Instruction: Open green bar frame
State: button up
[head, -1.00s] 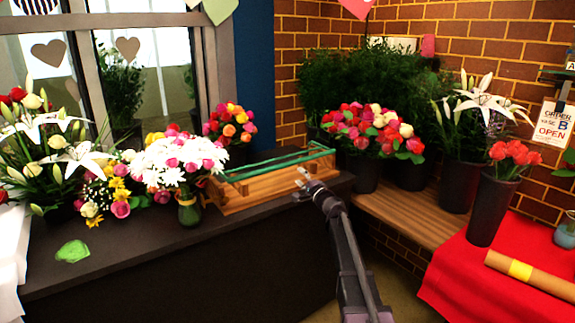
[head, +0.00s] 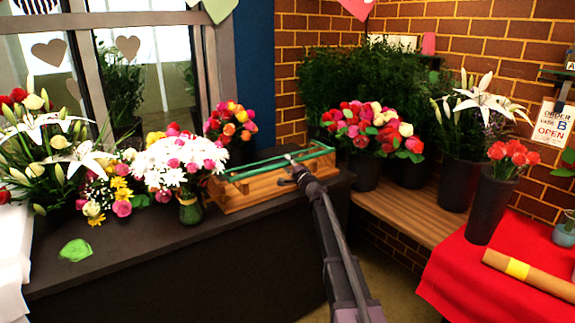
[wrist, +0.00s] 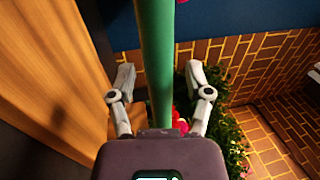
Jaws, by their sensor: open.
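The green bar frame (head: 240,173) lies flat across the top of a wooden box (head: 240,193) on the dark counter. My gripper (head: 292,165) is at the right part of the frame, at the height of the box's top. In the wrist view my gripper (wrist: 159,80) is open, its two fingers on either side of a green bar (wrist: 156,45). The bar runs lengthwise between the fingers, with a gap on both sides. Whether the fingertips touch it cannot be told. The wood of the box (wrist: 45,80) shows at the left there.
A bouquet of white and pink flowers (head: 180,160) stands left of the box. A crumpled green piece (head: 75,250) lies on the counter (head: 130,245). Black flower buckets (head: 365,174) stand right of the box on a wooden bench (head: 410,214). The counter front is mostly clear.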

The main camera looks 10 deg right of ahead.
jog(key=shift+c, duration=0.3)
grip_shut()
jog(key=shift+d+r, duration=0.15)
